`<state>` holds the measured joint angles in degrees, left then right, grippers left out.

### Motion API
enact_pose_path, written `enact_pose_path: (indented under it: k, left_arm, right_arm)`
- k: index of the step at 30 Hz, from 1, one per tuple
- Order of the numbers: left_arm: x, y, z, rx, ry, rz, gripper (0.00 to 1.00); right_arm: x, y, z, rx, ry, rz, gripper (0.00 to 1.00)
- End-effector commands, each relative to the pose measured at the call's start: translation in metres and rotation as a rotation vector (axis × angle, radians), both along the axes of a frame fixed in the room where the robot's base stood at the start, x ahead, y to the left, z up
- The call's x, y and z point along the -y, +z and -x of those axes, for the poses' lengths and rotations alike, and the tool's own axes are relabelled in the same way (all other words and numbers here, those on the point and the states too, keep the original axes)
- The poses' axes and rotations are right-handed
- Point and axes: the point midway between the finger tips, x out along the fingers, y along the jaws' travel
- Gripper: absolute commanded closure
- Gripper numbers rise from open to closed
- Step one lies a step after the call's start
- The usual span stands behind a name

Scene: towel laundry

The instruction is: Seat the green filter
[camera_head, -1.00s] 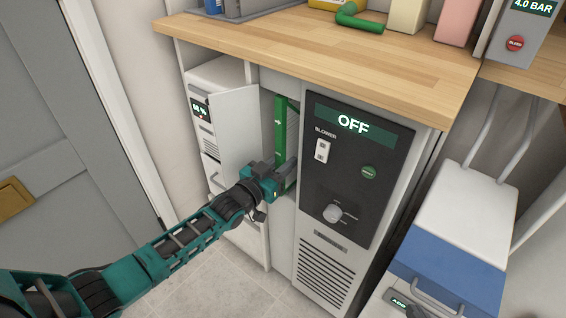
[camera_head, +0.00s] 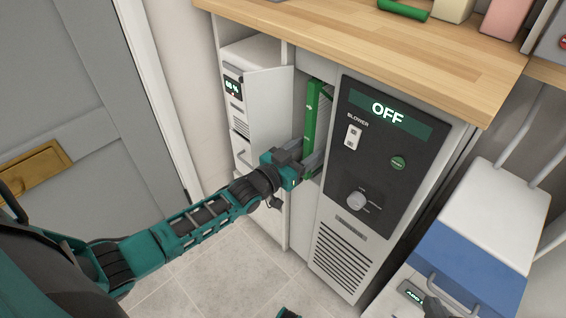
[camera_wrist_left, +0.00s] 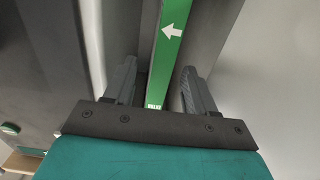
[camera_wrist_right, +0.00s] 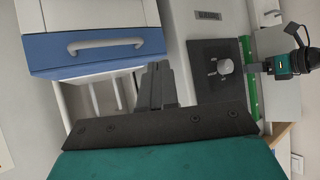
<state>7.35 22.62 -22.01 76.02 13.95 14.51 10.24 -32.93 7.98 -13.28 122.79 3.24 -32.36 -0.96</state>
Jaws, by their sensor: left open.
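The green filter (camera_head: 312,117) stands upright in a tall slot in the cabinet, between the open white door and the black blower panel. In the left wrist view its narrow green edge (camera_wrist_left: 168,55) has a white arrow. My left gripper (camera_head: 313,163) is open at the filter's lower part, one finger on each side of the edge, with gaps visible. The right wrist view also shows the filter (camera_wrist_right: 252,95) side-on, partly behind my left gripper. My right gripper (camera_wrist_right: 157,85) is shut and empty, away from the filter. How deep the filter sits is hard to tell.
The open door (camera_head: 270,105) stands left of the slot. The blower panel (camera_head: 375,150) reads OFF. A wooden counter (camera_head: 380,45) overhangs above. A white and blue unit (camera_head: 470,260) stands at the right. The tiled floor in front is clear.

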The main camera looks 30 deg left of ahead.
Motion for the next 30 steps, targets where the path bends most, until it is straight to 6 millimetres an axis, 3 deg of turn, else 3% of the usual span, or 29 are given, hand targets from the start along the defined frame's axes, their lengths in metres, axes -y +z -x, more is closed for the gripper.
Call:
enact_pose_path:
  k: [4, 13, 18, 26, 30]
  left_arm:
    - [-0.010, 0.003, 0.032, -0.003, 0.000, -0.001, 0.45]
    - [-0.026, 0.002, 0.084, 0.001, 0.000, 0.000, 0.45]
    - [-0.030, 0.002, 0.097, 0.003, 0.000, 0.000, 0.45]
    - [-0.031, 0.001, 0.100, 0.002, 0.000, 0.000, 0.45]
    - [-0.012, -0.005, 0.111, -0.052, -0.004, -0.004, 0.45]
  right_arm:
    - [0.002, 0.012, -0.001, 0.008, -0.005, 0.001, 1.00]
    - [0.009, 0.011, 0.004, -0.003, -0.013, 0.019, 1.00]
    - [0.011, 0.011, 0.005, 0.001, -0.013, 0.024, 1.00]
    - [0.012, 0.008, 0.005, -0.003, -0.014, 0.026, 1.00]
    - [0.012, 0.008, 0.006, -0.005, -0.014, 0.026, 1.00]
